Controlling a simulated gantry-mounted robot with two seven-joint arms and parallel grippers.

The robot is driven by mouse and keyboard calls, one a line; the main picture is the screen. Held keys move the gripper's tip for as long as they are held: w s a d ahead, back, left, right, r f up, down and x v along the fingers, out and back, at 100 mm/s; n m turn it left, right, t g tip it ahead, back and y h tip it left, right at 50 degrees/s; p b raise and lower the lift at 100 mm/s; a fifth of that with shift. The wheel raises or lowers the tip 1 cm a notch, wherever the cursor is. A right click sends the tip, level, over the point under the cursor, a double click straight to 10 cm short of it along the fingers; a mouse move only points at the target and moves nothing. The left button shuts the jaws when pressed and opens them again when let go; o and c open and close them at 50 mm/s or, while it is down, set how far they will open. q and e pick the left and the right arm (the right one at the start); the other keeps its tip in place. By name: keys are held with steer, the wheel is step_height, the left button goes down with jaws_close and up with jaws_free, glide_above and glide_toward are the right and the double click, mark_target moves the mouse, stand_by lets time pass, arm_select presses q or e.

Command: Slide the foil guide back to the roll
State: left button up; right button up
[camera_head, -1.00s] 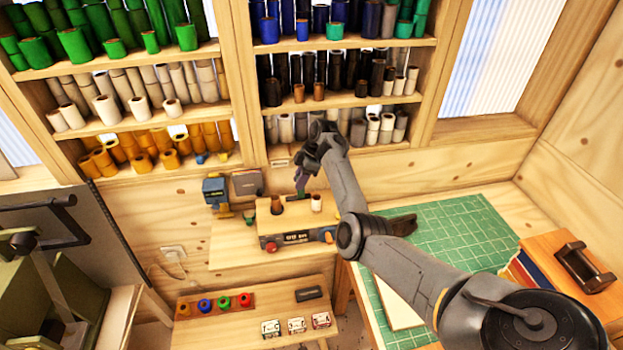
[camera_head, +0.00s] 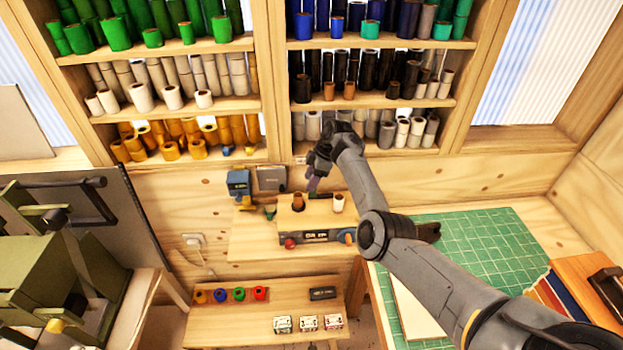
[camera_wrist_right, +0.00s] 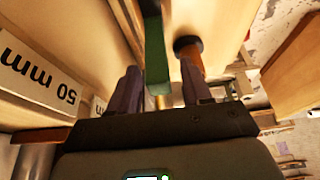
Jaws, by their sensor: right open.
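A wooden foil machine (camera_head: 312,218) with a dark printed front panel stands on the low bench below the shelves. A brown roll (camera_head: 298,203) and a white roll (camera_head: 339,205) stand upright on it. My right gripper (camera_head: 312,183) points down just behind the brown roll. In the right wrist view my right gripper (camera_wrist_right: 160,85) is open, with a green bar (camera_wrist_right: 155,55), possibly the foil guide, between and beyond its fingers. I cannot tell whether they touch it. A brown roll (camera_wrist_right: 190,58) is close to the right finger. My left gripper is out of view.
A wooden surface labelled "50 mm" (camera_wrist_right: 40,85) lies close on the left in the wrist view. Shelves of foil rolls (camera_head: 365,100) rise behind my arm. A green cutting mat (camera_head: 490,240) lies right, and a lower bench (camera_head: 190,325) holds coloured rolls in front.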

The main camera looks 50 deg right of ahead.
steer(key=b+v, duration=0.1)
steer(key=v, duration=0.9)
steer(key=shift+r+b, duration=0.35)
steer(key=shift+r, duration=0.05)
steer(key=shift+s, duration=0.1)
